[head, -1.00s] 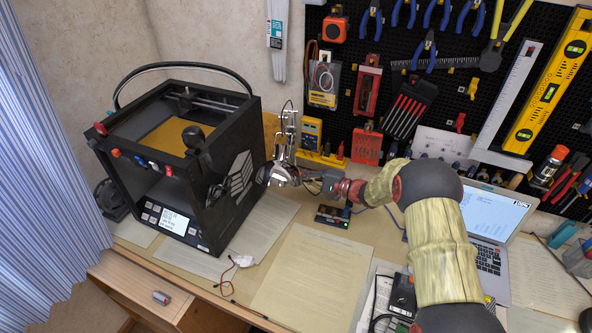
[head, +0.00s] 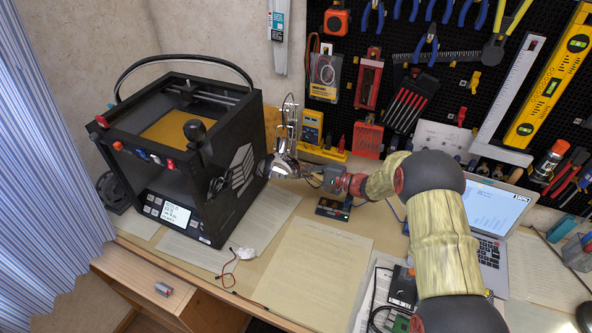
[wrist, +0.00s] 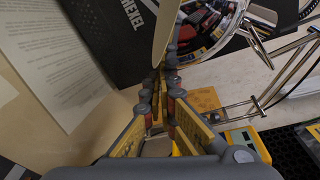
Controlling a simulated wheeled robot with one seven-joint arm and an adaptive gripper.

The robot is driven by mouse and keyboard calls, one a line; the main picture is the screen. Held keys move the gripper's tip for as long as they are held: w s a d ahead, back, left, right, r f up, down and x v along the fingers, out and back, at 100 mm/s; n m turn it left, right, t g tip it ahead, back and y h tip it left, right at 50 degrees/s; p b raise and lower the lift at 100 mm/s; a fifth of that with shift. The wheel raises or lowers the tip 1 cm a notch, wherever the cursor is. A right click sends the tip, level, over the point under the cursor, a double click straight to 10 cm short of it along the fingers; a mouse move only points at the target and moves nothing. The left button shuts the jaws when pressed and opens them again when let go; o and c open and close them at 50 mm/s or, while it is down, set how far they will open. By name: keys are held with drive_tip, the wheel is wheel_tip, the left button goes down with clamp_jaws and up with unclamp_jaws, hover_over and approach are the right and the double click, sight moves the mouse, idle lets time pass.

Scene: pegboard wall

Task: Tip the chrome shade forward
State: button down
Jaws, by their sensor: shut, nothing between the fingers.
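The chrome shade (head: 281,167) hangs from a jointed chrome lamp arm (head: 289,126), just right of the black 3D printer. It looks like a shiny dome with a pale inner side. In the wrist view the mirrored shade (wrist: 207,27) fills the top middle, with its pale edge towards my fingers. My gripper (head: 299,173) is at the shade's right side in the head view. In the wrist view my gripper (wrist: 165,75) is shut and empty, its fingertips at the lower edge of the shade. I cannot tell for sure whether they touch it.
The 3D printer (head: 236,180) stands close on the left. The lamp's chrome rods (wrist: 286,75) run close on the right in the wrist view. A yellow multimeter (head: 311,127) and the pegboard (head: 440,95) are behind. Paper sheets (head: 312,262) and a laptop (head: 490,215) lie in front and right.

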drive_tip(key=v, duration=1.1)
drive_tip(key=shift+s+d, duration=0.2)
drive_tip(key=shift+d, duration=0.15)
drive_tip(key=s+f+m+g+h, duration=0.1)
drive_tip(key=s+f+g+h, duration=0.15)
drive_tip(key=s+f, duration=0.45)
drive_tip(key=s+d+r+n+g+h, duration=0.25)
drive_tip(key=s+g, duration=0.25)
drive_tip(key=s, duration=0.6)
drive_tip(key=s+d+r+n+t+h, duration=0.1)
drive_tip(key=s+d+r+n+h, duration=0.2)
drive_tip(key=s+d+r+h, duration=0.35)
drive_tip(key=s+d+r+n+t+h, duration=0.1)
drive_tip(key=s+d+r+n+h, duration=0.15)
drive_tip(key=s+r, duration=0.65)
drive_tip(key=s+d+r+n+t+h, duration=0.1)
drive_tip(key=s+r+t, duration=0.3)
drive_tip(key=s+r, duration=0.2)
wheel_tip(320, 180, up, 2)
drive_tip(key=shift+s+r+n+t, duration=0.15)
drive_tip(key=shift+s+n+t, duration=0.15)
drive_tip(key=shift+s+t, duration=0.05)
